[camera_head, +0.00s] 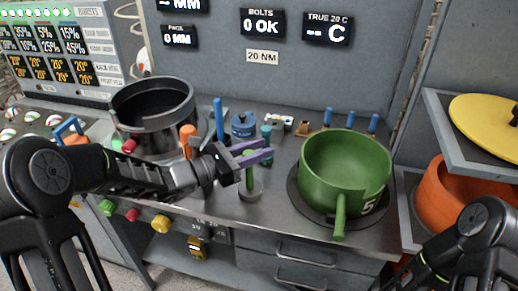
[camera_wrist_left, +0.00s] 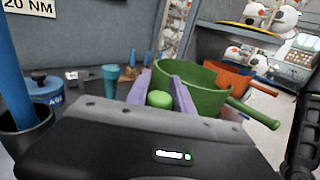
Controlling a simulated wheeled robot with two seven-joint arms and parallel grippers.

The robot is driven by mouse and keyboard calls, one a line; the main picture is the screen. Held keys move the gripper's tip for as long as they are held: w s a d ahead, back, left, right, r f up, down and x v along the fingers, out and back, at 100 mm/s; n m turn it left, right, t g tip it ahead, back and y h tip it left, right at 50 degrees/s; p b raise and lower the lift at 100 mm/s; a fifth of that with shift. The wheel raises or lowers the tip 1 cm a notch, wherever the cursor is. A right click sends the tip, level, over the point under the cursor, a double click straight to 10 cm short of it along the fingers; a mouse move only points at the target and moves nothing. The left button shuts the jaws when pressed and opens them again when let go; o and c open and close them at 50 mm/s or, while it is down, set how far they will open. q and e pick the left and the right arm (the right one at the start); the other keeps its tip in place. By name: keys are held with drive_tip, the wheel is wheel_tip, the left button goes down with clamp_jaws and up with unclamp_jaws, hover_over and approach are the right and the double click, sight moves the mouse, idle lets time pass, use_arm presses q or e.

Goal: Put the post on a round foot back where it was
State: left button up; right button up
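The post (camera_head: 250,180) is green and upright on a round grey foot (camera_head: 251,192), near the middle of the steel bench. I cannot tell whether the foot touches the bench. My left gripper (camera_head: 256,151) has purple fingers, one on each side of the post's upper part. In the left wrist view the post's rounded green top (camera_wrist_left: 160,98) fills the gap between the fingers (camera_wrist_left: 162,90), which look shut on it. The foot is hidden there. My right arm shows at the lower right; its gripper is out of view.
A green pot (camera_head: 345,165) with a handle stands right of the post on a dark round mat. A blue weight (camera_head: 243,124), a teal peg (camera_head: 266,135) and a tall blue rod (camera_head: 218,118) stand behind. A dark pot (camera_head: 150,115) is at left. An orange pot (camera_head: 450,200) sits on the right shelf.

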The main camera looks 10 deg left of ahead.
use_arm(q)
drive_tip(key=o, duration=0.4)
drive_tip(key=shift+r, duration=0.1)
drive_tip(key=b+v, duration=0.1)
drive_tip(key=v, duration=1.1)
drive_tip(key=shift+b, duration=0.35)
